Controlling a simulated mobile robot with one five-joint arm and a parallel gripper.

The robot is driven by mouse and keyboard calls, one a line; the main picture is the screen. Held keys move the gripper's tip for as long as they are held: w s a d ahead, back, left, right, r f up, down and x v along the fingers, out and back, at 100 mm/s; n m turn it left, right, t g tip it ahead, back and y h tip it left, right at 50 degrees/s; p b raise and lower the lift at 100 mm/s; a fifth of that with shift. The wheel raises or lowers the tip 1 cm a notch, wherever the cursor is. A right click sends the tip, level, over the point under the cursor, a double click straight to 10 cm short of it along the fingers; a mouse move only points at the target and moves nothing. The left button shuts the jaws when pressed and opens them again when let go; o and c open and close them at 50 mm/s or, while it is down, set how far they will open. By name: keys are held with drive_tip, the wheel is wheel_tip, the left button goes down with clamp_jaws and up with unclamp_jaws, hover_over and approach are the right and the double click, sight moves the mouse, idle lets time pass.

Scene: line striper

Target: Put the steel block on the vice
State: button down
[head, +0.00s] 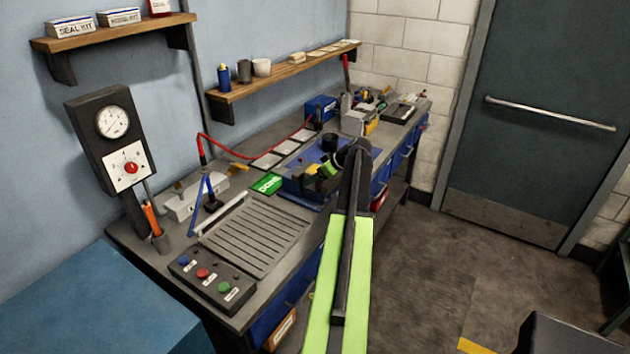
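My arm reaches from the bottom centre to the workbench. My gripper (329,169), with yellow-green parts at its end, is low over a blue fixture (296,186) on the bench. The fixture looks like the vice, but the arm hides part of it and its jaws are not clear. I cannot tell whether the gripper is open or holds anything. I cannot make out the steel block for certain; it may be hidden by my gripper or arm. A dark round part (329,143) stands just behind the gripper.
A slotted grey tray (255,238), a button box (212,274) and a green card (267,183) lie on the near bench. A light grey block-like unit (192,198) stands near the wall. Shelves hang above. Open floor (425,275) lies right of the bench.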

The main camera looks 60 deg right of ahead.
drive_tip(key=shift+f, duration=0.2)
drive_tip(key=shift+c, duration=1.1)
unclamp_jaws()
drive_tip(key=shift+r, duration=0.1)
drive_tip(key=shift+r, duration=0.2)
drive_tip(key=p+v, duration=0.8)
drive_tip(key=v, duration=0.3)
drive_tip(key=shift+s+r, duration=0.15)
drive_tip(key=shift+r, duration=0.15)
drive_tip(key=shift+s+p, duration=0.2)
drive_tip(key=shift+p, duration=0.1)
